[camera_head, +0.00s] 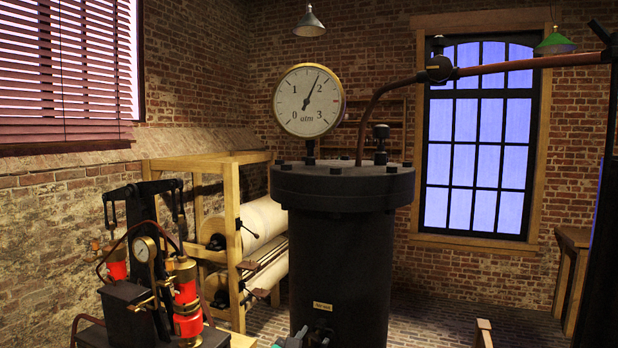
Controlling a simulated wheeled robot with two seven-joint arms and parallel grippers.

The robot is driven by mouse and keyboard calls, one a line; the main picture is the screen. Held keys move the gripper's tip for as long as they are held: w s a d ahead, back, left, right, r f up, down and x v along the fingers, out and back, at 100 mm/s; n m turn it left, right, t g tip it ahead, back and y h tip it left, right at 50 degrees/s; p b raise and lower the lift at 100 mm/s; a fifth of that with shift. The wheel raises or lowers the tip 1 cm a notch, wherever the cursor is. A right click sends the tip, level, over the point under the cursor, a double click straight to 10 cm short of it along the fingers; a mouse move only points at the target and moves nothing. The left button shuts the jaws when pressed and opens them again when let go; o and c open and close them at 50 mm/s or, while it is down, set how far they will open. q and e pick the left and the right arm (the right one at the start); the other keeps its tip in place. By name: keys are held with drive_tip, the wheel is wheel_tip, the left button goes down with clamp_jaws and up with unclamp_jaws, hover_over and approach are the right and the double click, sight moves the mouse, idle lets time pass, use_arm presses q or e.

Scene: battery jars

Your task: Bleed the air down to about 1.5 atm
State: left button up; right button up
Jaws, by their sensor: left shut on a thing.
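A round brass-rimmed gauge (309,101) marked 0 to 3 atm stands on top of a tall black pressure vessel (340,255). Its needle points up and a little to the right, between 1 and 2, at roughly 1.7. A small dark fitting (322,333) shows low on the vessel's front, below a small label plate (323,307). My left gripper (302,340) is at the bottom edge, at the vessel's lower front beside this fitting. It is shut on what looks like the fitting; its fingers are mostly cut off. My right gripper is not in view.
A red-and-black pump machine (186,300) with a small gauge (144,249) stands at left. Behind it is a wooden frame (231,240) with large pale rolls (262,222). A pipe (530,64) runs from the vessel to the right.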

use_arm(q)
drive_tip(key=o, duration=1.1)
drive_tip(key=shift+o, duration=0.2)
drive_tip(key=shift+v, duration=2.55)
